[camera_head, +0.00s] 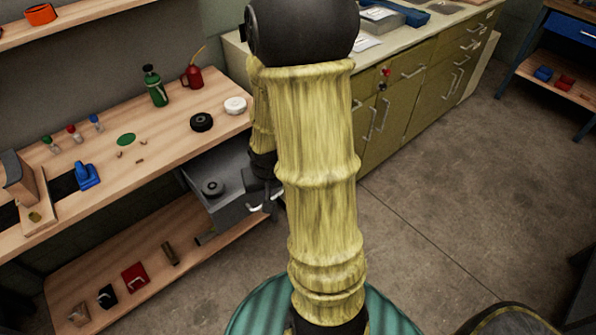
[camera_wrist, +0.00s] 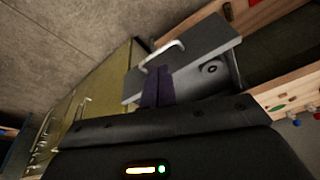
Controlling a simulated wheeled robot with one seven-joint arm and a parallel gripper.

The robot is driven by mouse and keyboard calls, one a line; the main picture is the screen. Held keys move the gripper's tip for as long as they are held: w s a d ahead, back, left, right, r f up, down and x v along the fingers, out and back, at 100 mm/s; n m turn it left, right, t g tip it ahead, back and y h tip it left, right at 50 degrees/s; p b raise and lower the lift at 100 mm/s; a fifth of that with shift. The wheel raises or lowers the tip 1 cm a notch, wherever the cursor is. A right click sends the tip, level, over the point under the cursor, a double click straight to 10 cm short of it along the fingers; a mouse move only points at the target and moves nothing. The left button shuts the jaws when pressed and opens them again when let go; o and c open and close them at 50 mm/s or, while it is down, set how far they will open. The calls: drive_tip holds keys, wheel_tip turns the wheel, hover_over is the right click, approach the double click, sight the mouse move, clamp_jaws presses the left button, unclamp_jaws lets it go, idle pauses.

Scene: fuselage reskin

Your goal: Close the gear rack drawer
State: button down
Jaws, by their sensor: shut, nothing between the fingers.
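The grey drawer (camera_head: 237,207) stands pulled out below the wooden workbench top, with a dark round gear-like part (camera_head: 213,187) inside. Its pale handle (camera_head: 268,203) is on the front panel, partly hidden by my arm. In the wrist view the drawer front (camera_wrist: 206,60) is tilted across the picture, with the handle (camera_wrist: 164,56) just beyond my fingertips. The round part (camera_wrist: 211,68) shows behind the panel. My gripper (camera_wrist: 157,74) is shut and empty, overlapping the front panel below the handle; I cannot tell whether it touches. It also shows at the drawer front in the head view (camera_head: 262,186).
The bench top (camera_head: 165,155) holds a green bottle (camera_head: 155,87), a red oil can (camera_head: 192,72), a blue tool (camera_head: 87,176) and small parts. A lower shelf (camera_head: 110,275) runs below. Olive cabinets (camera_head: 400,105) stand behind my arm. The floor at right is clear.

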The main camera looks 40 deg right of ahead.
drive_tip(key=s+d+f+m+t+p, duration=0.1)
drive_tip(key=d+f+m+t+p, duration=0.2)
drive_tip(key=d+m, duration=0.3)
drive_tip(key=s+d+f+m+t+y+p, duration=0.1)
drive_tip(key=d+f+m, duration=0.4)
drive_tip(key=d, duration=0.6)
drive_tip(key=shift+s+m+t+p, duration=0.45)
drive_tip(key=shift+m+t+p, duration=0.65)
drive_tip(key=shift+t+p, duration=0.1)
drive_tip(key=w+r+p+x, duration=0.1)
drive_tip(key=w+r+x, duration=0.1)
drive_tip(key=x, duration=1.1)
